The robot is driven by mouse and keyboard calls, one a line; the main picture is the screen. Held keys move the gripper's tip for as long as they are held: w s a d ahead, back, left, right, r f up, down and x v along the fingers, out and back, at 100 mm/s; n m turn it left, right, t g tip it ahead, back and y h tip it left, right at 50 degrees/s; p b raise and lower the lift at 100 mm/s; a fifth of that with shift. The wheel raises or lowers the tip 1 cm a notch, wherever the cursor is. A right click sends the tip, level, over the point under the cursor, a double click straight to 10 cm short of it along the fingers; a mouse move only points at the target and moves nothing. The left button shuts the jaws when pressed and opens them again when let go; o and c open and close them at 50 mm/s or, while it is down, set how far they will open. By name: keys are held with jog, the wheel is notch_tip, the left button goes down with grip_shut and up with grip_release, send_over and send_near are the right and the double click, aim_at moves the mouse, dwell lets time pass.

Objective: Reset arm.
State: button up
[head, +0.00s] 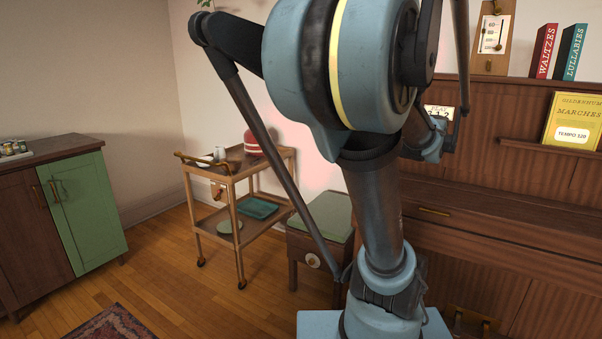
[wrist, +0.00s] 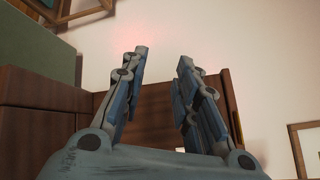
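My gripper (wrist: 158,88) shows in the wrist view with its two blue-grey fingers apart and nothing between them. Behind the fingers are a pale wall and brown wood. In the head view my blue arm rises through the middle of the picture and hides part of the piano (head: 480,220). I cannot make out the gripper's fingertips clearly in the head view.
A wooden trolley (head: 240,178) with a red-topped item stands left of my arm. A small cabinet (head: 305,247) stands close behind the arm. A green-doored cabinet (head: 88,210) is at the far left. Red and teal books stand on the piano. Floor is clear at left centre.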

jog(key=s+a+f+n+g+y, duration=0.1)
jog(key=s+a+f+n+g, duration=0.3)
jog(key=s+a+f+n, duration=0.4)
jog(key=s+a+f+n+g, duration=0.3)
jog(key=a+f+g, duration=0.25)
jog(key=f, duration=0.35)
jog(key=s+d+f+n+g+h, duration=0.2)
jog(key=s+d+f+n+h, duration=0.1)
jog(key=s+f, duration=0.3)
jog(key=s+d+f+n+g+h, duration=0.2)
jog(key=s+f+n, duration=0.4)
jog(key=s, duration=0.3)
jog(key=shift+s+d+f+g+h, duration=0.4)
jog(key=shift+d+f+g, duration=0.15)
jog(key=shift+f, duration=0.25)
jog(key=shift+w, duration=0.1)
jog(key=shift+w+f, duration=0.2)
jog(key=shift+w, duration=0.25)
